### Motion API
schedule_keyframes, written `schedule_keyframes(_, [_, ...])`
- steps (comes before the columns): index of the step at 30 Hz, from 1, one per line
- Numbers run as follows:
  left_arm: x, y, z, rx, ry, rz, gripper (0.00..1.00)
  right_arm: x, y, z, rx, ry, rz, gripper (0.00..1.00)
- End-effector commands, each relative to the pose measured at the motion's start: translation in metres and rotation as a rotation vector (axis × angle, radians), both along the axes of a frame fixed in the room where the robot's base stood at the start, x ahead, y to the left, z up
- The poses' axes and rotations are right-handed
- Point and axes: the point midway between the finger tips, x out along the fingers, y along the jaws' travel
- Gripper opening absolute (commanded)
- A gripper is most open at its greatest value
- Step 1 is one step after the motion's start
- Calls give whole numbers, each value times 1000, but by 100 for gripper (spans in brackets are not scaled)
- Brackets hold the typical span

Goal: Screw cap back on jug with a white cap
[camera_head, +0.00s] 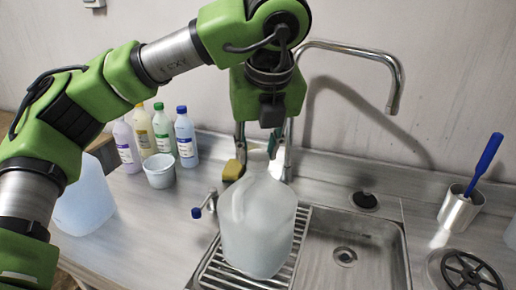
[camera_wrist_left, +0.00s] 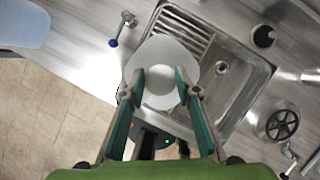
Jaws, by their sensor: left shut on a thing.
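A large translucent white jug (camera_head: 258,232) stands upright on the ribbed drainboard left of the sink basin; it shows from above in the left wrist view (camera_wrist_left: 160,50). My left gripper (camera_head: 258,160) points straight down over the jug's top. Its fingers are shut on a pale round white cap (camera_wrist_left: 160,90), which lies between the fingertips (camera_wrist_left: 160,78) in the left wrist view. The cap is at the jug's neck, roughly centred over it. I cannot tell whether cap and neck touch or whether threads are engaged. My right gripper is not in view.
A second jug (camera_head: 86,203) stands at the left, partly behind my arm. Several bottles (camera_head: 162,132), a small white bucket (camera_head: 159,170) and a yellow sponge (camera_head: 233,170) are behind. The faucet (camera_head: 393,85) arches at the right. A blue-handled brush (camera_head: 487,153) stands in a metal cup (camera_head: 459,208).

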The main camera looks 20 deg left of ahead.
Motion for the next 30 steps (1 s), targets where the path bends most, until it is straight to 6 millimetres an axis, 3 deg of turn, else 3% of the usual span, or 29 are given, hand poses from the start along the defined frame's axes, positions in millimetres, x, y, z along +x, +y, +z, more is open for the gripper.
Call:
schedule_keyframes(13, [-1, 1, -4, -2, 5, -429, 6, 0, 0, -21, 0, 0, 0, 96])
schedule_keyframes(26, [-1, 2, -4, 0, 9, -499, 6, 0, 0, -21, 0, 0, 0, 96])
schedule_keyframes(30, [-1, 2, -5, -2, 9, -622, 6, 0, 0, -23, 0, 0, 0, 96])
